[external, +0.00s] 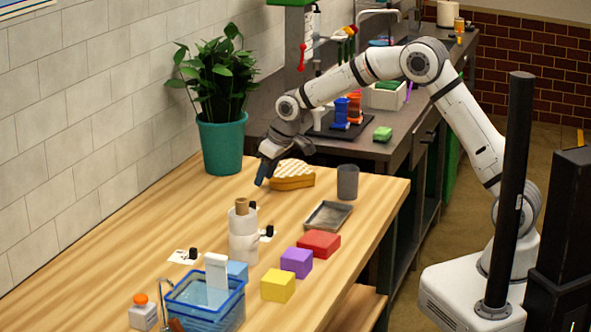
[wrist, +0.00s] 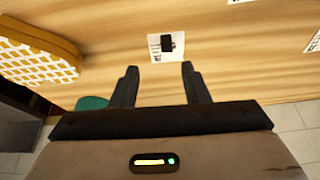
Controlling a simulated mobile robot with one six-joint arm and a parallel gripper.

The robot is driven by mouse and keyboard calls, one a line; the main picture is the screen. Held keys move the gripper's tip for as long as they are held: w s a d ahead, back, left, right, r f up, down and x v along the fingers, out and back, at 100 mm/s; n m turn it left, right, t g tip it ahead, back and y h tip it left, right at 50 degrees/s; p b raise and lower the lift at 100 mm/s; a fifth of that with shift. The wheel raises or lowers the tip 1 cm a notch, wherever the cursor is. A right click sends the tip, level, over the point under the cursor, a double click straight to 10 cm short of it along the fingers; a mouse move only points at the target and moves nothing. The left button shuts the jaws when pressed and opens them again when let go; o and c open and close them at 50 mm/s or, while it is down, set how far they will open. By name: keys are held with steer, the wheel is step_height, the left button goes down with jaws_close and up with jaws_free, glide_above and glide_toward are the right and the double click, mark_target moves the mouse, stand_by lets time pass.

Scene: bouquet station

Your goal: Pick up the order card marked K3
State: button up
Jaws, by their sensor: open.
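Small white cards with black grips lie on the wooden table. One card (wrist: 155,55) lies just ahead of my gripper (wrist: 157,68) in the wrist view, roughly in line with the gap between the fingers. Its print is too small to read. Another card (wrist: 313,42) is cut off at the right edge, and a sliver of one more shows at the top. In the external view, one card (external: 182,257) lies at the left and another (external: 264,236) is partly behind a bottle. I cannot tell which is K3. My gripper (external: 262,178) is open and empty above the table.
A heart-shaped box (external: 292,183) with a lattice top is beside my gripper. A bottle (external: 243,240), grey cup (external: 347,182), tray (external: 328,216), coloured blocks (external: 296,262) and blue basket (external: 205,308) stand nearer. A potted plant (external: 221,145) is behind, by the wall.

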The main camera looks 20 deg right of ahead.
mark_target(252, 202)
steer(key=x, duration=0.3)
steer(key=p+x, duration=0.1)
steer(key=x, duration=0.1)
steer(key=a+p+x, duration=0.1)
steer(key=x, duration=0.2)
steer(key=shift+a+f, duration=0.1)
steer(key=shift+f, duration=0.1)
steer(key=shift+s, duration=0.1)
jaws_close()
